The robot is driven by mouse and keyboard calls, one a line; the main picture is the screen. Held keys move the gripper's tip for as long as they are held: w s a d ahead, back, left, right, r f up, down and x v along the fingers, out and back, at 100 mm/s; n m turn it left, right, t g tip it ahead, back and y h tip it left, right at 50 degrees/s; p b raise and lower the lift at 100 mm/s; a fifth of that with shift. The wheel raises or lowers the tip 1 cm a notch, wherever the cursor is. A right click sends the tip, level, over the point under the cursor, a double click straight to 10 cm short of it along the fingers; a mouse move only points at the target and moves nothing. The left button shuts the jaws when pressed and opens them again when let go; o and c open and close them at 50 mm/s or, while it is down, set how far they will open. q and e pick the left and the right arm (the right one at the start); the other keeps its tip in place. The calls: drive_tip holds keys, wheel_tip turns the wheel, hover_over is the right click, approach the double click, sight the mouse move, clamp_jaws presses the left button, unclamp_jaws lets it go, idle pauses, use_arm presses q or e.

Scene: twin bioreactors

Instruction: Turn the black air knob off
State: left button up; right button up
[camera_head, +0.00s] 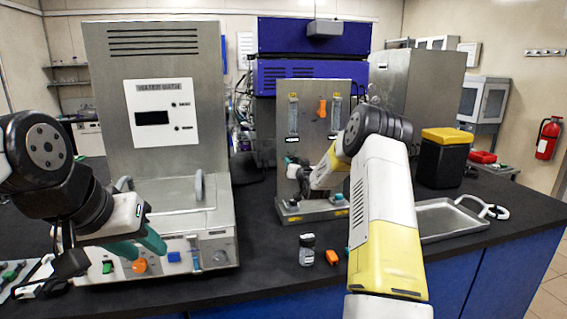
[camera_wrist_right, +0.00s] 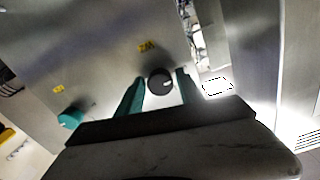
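The black air knob (camera_wrist_right: 160,82) shows in the right wrist view as a round dark knob with a small light mark, on a grey metal panel. My right gripper (camera_wrist_right: 160,92) has its two teal fingers apart, one on each side of the knob; I cannot tell whether they touch it. In the head view my right gripper (camera_head: 293,168) is at the lower left of the metal panel (camera_head: 343,98) with the flow tubes, and the knob is hidden there. My left gripper (camera_head: 138,242) is open and empty, over the front of the water bath (camera_head: 215,225).
An orange knob (camera_head: 139,266) and blue knob (camera_head: 174,257) are below my left gripper. A metal tray (camera_head: 450,222) and a yellow-lidded black bin (camera_head: 441,160) are at right.

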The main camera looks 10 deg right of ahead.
drive_tip(key=shift+o, duration=0.7)
drive_tip(key=shift+r, duration=0.15)
drive_tip(key=s, duration=0.7)
drive_tip(key=shift+s+d, duration=0.15)
drive_tip(key=shift+s, duration=0.25)
